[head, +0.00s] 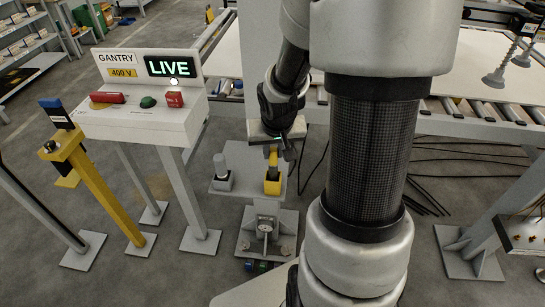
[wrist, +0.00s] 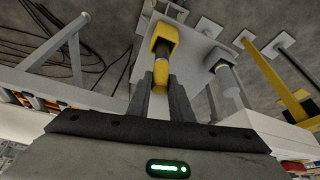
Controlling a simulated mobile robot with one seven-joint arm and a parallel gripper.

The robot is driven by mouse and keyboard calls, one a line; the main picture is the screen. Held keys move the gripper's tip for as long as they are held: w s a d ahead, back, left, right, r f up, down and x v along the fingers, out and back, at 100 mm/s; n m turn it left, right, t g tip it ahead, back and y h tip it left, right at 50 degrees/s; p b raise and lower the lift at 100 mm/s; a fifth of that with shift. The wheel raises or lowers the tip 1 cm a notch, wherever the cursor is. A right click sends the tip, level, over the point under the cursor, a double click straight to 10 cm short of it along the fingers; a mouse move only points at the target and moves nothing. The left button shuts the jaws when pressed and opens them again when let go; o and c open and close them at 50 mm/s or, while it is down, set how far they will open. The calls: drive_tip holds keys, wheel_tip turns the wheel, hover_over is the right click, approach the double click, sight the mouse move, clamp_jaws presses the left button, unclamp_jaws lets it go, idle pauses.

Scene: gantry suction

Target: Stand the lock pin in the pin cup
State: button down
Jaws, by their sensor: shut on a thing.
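The lock pin has a yellow head (wrist: 160,83) and a dark shaft (wrist: 160,62). My gripper (wrist: 161,95) is shut on the yellow head, with a finger on each side. In the head view my gripper (head: 279,147) is above a small grey stand, and the yellow head (head: 273,158) shows below it. The yellow pin cup (head: 272,186) is directly below the pin and also shows in the wrist view (wrist: 166,36). The pin looks roughly upright, with its shaft end at the cup's mouth. I cannot tell how deep the shaft sits.
A grey cup (head: 222,183) with a grey cylinder (head: 220,164) stands left of the yellow cup on the stand (head: 265,222). A control console (head: 140,120) reading LIVE and a yellow post (head: 100,190) are at left. A roller table (head: 450,120) lies behind. Cables lie on the floor at right.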

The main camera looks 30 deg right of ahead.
drive_tip(key=shift+f, duration=0.9)
drive_tip(key=c, duration=1.6)
unclamp_jaws()
drive_tip(key=shift+r, duration=0.4)
drive_tip(key=p+v, duration=0.4)
drive_tip(key=v, duration=0.7)
drive_tip(key=shift+s+a+r, duration=0.15)
drive_tip(key=shift+r, duration=0.05)
